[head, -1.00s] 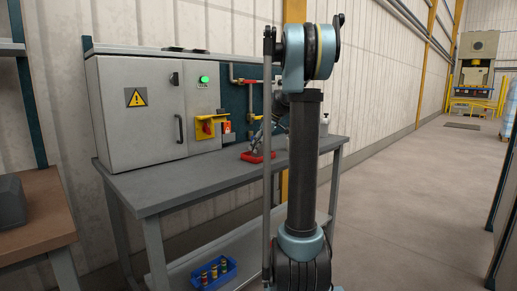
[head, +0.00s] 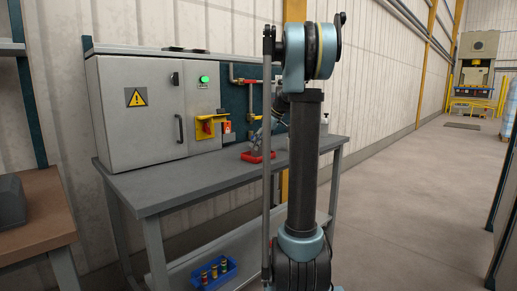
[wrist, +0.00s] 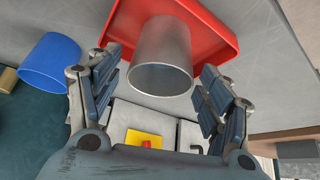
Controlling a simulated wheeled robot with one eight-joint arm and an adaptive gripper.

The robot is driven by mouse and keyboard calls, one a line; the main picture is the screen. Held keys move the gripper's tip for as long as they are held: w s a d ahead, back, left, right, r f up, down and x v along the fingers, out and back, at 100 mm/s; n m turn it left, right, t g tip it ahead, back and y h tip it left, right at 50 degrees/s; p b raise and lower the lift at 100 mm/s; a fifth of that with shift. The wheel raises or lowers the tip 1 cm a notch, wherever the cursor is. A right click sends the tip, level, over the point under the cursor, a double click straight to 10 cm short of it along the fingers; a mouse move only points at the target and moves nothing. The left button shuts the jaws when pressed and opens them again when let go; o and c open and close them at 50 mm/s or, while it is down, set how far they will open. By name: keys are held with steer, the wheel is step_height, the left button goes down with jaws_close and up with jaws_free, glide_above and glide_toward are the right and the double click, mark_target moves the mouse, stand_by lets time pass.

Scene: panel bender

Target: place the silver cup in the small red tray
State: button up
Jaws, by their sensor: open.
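The silver cup (wrist: 162,58) shows large in the wrist view, its open rim towards the camera. Its far end overlaps the red tray (wrist: 212,22), and it looks to be standing inside it. In the head view the tray (head: 258,158) lies on the grey bench, but the cup there is too small to make out. My gripper (wrist: 158,68) is open, with one finger on each side of the cup. Gaps show between the fingers and the cup wall. In the head view my gripper (head: 259,142) is just above the tray, partly hidden by my arm.
A blue cup (wrist: 50,62) stands left of the tray in the wrist view. A grey cabinet (head: 130,115) with a yellow-and-red switch (head: 208,126) stands on the bench (head: 190,183). Pipes run behind the tray. The bench front is clear. A blue bin (head: 213,273) sits on the lower shelf.

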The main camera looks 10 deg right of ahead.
steer(key=v, duration=1)
steer(key=shift+s+r, duration=0.15)
steer(key=s+a+f+m+h, duration=0.15)
steer(key=s+f, duration=0.25)
steer(key=s, duration=0.4)
steer(key=s+a+f+m, duration=0.3)
steer(key=s+f, duration=0.1)
steer(key=s, duration=0.4)
steer(key=s+a+f+m+h, duration=0.1)
steer(key=s+a+f+m, duration=0.1)
steer(key=s+f, duration=0.45)
steer(key=s+d+f+m+h, duration=0.2)
steer(key=s+f+m, duration=0.3)
steer(key=s+f, duration=1.1)
steer(key=s, duration=0.2)
steer(key=shift+s+g+h, duration=0.25)
steer(key=shift+g+h, duration=0.1)
steer(key=shift+g, duration=0.05)
steer(key=shift+f, duration=0.1)
steer(key=shift+w+f, duration=0.2)
steer(key=shift+w, duration=0.15)
steer(key=shift+c, duration=0.2)
